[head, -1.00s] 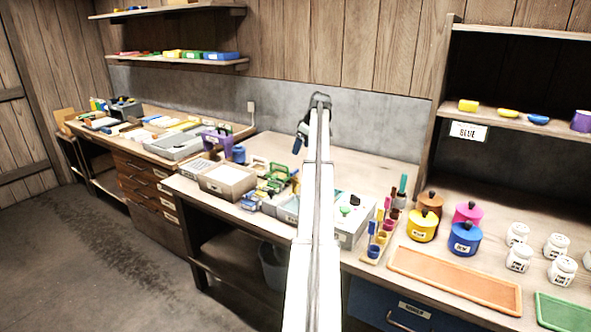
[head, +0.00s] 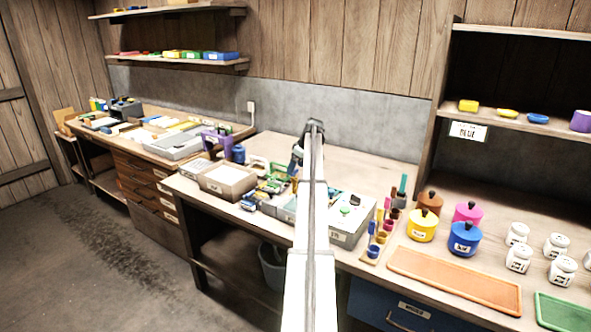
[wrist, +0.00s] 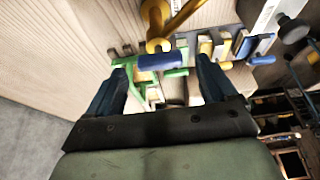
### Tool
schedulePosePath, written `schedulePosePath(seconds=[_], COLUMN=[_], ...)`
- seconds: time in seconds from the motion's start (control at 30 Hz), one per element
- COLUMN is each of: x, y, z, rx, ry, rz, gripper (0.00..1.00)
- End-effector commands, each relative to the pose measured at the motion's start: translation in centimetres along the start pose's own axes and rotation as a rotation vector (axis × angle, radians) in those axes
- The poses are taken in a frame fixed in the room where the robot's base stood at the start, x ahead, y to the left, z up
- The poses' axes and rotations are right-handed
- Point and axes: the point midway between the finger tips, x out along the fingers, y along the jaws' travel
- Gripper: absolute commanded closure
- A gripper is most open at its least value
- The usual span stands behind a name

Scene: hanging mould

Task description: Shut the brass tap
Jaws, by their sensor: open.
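The brass tap (wrist: 158,22) shows at the top of the wrist view as gold-coloured tubing with a rounded end. A blue cylindrical bar (wrist: 162,62) lies crosswise just below that end, against green parts; I cannot tell whether it is the tap's handle. My gripper (wrist: 162,74) is open, with one dark finger on each side of the bar's lower area. Nothing is clearly held between the fingers. In the head view my arm hides most of the gripper and the tap.
Small coloured blocks and tools (wrist: 222,45) crowd the bench right of the fingers. A grey box (head: 345,236) and a cardboard-coloured tray (head: 228,182) stand near the arm. Coloured pots (head: 421,225) and an orange tray (head: 455,280) are farther right. Bare wood (wrist: 60,40) lies left of the gripper.

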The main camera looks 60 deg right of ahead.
Motion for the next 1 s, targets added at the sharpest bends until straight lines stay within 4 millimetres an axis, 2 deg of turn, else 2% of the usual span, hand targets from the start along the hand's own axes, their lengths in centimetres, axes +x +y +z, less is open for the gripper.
schedulePosePath(seconds=[0.2,0.53,1.0], x=[1.5,1.7,1.7], y=[0.0,0.0,0.0], z=[-0.1,0.0,0.0], rx=[0.000,0.000,0.000], ry=[0.000,0.000,0.000], rz=[0.001,0.001,0.001], gripper=[0.15,0.15,0.59])
